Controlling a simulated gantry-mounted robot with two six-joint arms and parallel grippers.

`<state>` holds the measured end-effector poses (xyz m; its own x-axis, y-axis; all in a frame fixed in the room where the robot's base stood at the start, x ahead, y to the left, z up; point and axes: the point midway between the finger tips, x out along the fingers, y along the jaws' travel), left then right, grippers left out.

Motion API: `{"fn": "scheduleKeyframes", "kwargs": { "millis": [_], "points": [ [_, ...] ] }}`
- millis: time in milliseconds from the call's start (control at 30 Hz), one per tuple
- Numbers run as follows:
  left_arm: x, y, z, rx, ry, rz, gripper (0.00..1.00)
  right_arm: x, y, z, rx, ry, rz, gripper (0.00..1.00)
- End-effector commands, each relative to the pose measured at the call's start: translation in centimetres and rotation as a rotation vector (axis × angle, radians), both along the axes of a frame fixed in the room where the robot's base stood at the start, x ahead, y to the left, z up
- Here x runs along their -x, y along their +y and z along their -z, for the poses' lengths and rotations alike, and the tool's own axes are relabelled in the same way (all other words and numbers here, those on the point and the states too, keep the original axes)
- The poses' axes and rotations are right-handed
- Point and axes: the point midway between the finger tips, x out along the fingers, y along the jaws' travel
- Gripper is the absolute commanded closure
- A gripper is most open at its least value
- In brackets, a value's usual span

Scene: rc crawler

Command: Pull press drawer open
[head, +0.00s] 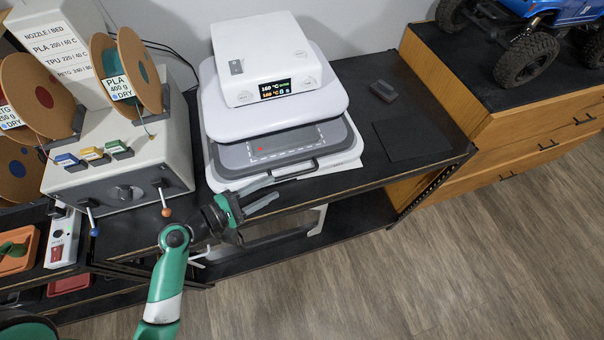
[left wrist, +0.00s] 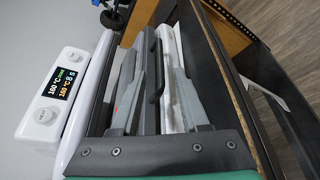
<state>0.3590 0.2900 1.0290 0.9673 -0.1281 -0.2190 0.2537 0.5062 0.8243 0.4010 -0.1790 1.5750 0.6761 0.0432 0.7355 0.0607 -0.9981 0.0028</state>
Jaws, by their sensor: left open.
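The white heat press (head: 275,100) stands on the black workbench. Its grey drawer (head: 262,153) shows below the white upper part, with a dashed outline and a red mark on its plate. The dark drawer handle (head: 293,171) runs along the drawer's front. My left gripper (head: 276,187) is open and empty just in front of the handle, towards its left part. In the left wrist view the handle (left wrist: 156,72) appears between the two grey fingers; I cannot tell the exact depth gap. My right gripper is not in view.
A grey filament dryer (head: 125,170) with spools and coloured clips stands left of the press. A small dark block (head: 383,91) and a dark mat (head: 405,140) lie to its right. A wooden cabinet (head: 500,130) carries a blue crawler (head: 545,30). Open floor (head: 450,260) lies in front.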

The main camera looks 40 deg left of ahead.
Motion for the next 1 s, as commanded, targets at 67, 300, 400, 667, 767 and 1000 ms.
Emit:
{"fn": "scheduleKeyframes", "kwargs": {
  "millis": [67, 300, 400, 667, 767, 1000],
  "points": [
    [-0.9, -0.2, 1.1, -0.006, -0.004, 0.006, 0.55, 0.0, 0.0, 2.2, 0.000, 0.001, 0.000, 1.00],
    [-5.7, -1.0, 1.2, -0.001, -0.006, 0.005, 0.55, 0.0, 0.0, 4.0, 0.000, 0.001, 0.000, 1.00],
    [-7.7, -1.2, 1.6, -0.001, -0.004, 0.004, 0.55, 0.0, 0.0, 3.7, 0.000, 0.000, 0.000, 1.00],
    [-10.4, -1.4, 2.2, -0.001, -0.005, 0.000, 0.55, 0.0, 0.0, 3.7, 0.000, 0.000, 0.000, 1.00],
    [-10.5, -1.4, 2.3, -0.002, -0.004, -0.001, 0.55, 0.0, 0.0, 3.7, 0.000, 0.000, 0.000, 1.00],
    [-10.5, -1.4, 2.3, -0.002, -0.004, -0.001, 0.71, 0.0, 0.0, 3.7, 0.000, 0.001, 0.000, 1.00]
  ]
}}
